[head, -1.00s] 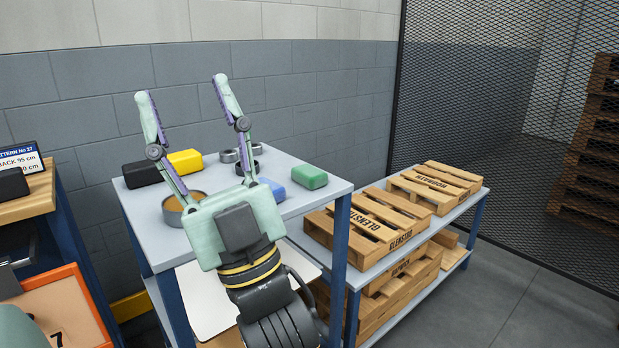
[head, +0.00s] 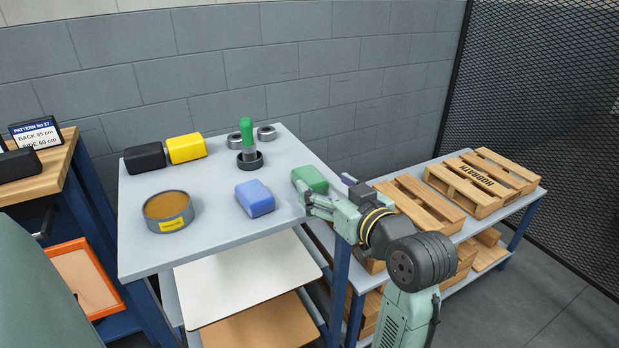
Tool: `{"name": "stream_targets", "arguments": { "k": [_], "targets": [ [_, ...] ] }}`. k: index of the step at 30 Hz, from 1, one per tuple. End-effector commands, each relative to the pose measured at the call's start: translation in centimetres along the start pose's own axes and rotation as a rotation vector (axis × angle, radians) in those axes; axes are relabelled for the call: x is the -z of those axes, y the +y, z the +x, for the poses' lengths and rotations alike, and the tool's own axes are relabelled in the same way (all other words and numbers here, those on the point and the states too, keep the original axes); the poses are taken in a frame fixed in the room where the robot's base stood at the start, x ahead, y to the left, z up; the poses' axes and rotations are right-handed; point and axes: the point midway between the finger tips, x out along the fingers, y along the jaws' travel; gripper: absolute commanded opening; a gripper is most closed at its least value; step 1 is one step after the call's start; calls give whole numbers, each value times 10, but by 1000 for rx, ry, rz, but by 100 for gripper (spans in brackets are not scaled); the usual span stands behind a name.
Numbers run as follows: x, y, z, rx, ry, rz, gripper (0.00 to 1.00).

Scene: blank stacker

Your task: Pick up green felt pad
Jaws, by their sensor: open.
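The green felt pad (head: 308,178) is a rounded block lying on the right edge of the grey table top (head: 215,230). My gripper (head: 305,198) has come in from the right, with its fingers pointing left at the pad's near side. The jaws are open. The fingers and palm overlap the pad's lower right part in the picture, and I cannot tell whether they touch it.
A blue block (head: 255,198) lies just left of my fingers. A round tin (head: 168,211), black block (head: 144,158), yellow block (head: 186,148), green-handled tool (head: 247,138) and grey rings (head: 266,133) share the table. Wooden pallets (head: 480,185) stand on the lower bench at right.

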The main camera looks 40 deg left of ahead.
Motion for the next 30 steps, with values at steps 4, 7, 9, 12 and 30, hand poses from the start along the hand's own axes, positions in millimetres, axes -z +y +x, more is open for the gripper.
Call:
{"name": "stream_targets", "arguments": {
  "k": [4,7,9,12,30],
  "targets": [
    [0,-1,11,0,-1,0,70],
    [-3,-2,22,3,-2,2,70],
    [-6,-2,32,3,-3,3,70],
    [-9,-1,47,1,-1,1,70],
    [-10,-1,62,-2,2,-1,56]
  ]
}}
